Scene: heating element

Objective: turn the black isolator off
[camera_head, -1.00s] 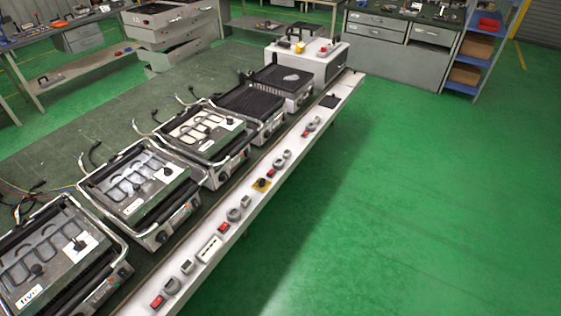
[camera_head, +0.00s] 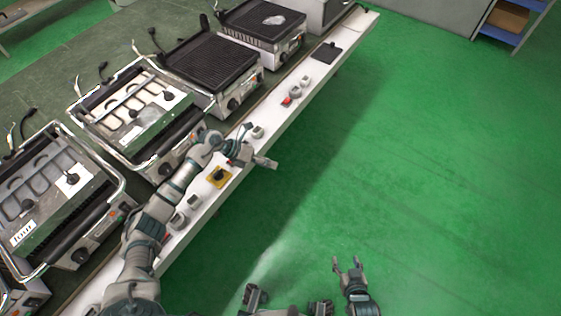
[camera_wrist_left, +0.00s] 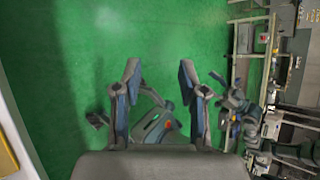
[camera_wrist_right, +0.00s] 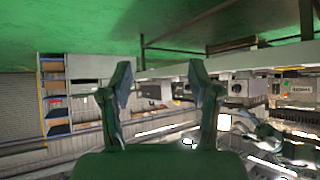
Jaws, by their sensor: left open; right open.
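The black isolator (camera_head: 219,175) is a black knob on a yellow square plate on the white front ledge, seen in the head view. I cannot read its knob position. My left gripper (camera_head: 260,147) is open and empty, above the ledge and its outer edge, a little up and right of the isolator and apart from it. The left wrist view shows its spread fingers (camera_wrist_left: 158,80) over green floor. My right gripper (camera_head: 347,263) is open and empty over the floor, well away from the ledge. Its fingers also show apart in the right wrist view (camera_wrist_right: 160,85).
The white ledge (camera_head: 330,71) carries several red switches (camera_head: 287,101) and grey sockets (camera_head: 177,221). Grills (camera_head: 140,108) stand on the bench behind it. My left arm crosses over part of the ledge. The green floor (camera_head: 430,180) on the right is clear.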

